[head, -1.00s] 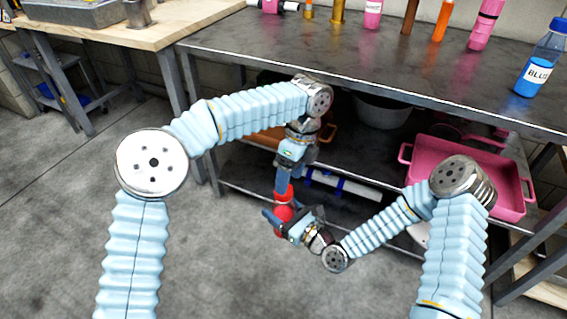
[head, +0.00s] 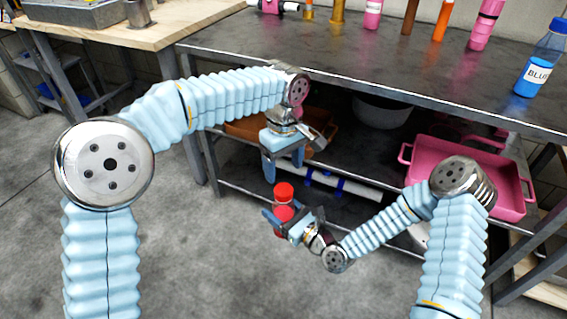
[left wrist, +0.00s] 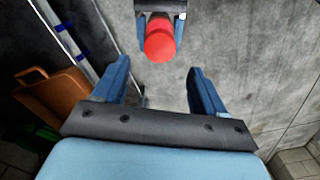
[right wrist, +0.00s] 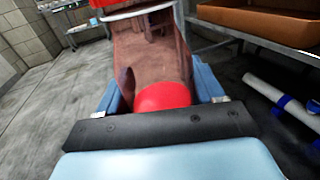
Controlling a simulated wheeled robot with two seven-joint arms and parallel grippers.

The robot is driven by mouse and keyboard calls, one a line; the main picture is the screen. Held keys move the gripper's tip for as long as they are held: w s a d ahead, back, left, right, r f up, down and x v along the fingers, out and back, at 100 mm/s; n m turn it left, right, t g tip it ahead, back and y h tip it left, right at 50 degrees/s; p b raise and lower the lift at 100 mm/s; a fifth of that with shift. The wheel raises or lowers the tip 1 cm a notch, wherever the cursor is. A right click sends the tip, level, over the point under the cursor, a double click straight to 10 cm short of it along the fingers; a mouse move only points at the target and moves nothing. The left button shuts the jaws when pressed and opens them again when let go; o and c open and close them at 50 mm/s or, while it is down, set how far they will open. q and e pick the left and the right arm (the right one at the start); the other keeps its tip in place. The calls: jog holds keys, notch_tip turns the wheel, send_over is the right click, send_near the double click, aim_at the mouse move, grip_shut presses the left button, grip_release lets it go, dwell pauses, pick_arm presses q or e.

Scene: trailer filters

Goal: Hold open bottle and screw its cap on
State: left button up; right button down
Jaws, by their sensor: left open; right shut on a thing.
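A clear bottle (head: 284,204) with red contents stands roughly upright in my right gripper (head: 279,222), which is shut around its lower part. The red cap (head: 284,189) sits on top of the bottle; how tightly it is seated cannot be told. In the right wrist view the bottle (right wrist: 150,60) fills the space between the fingers, with the cap (right wrist: 103,3) cut off at the top edge. My left gripper (head: 283,170) is open and empty, above and apart from the cap. The left wrist view shows the cap (left wrist: 160,42) beyond its spread fingers (left wrist: 160,88).
A dark metal bench (head: 330,65) spans the back, with a blue bottle (head: 541,60) and several other bottles on top. Open floor lies in front.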

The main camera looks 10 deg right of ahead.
aim_at(284, 189)
pick_arm(q)
jog(key=shift+n, duration=0.5)
jog(key=shift+f, duration=3.95)
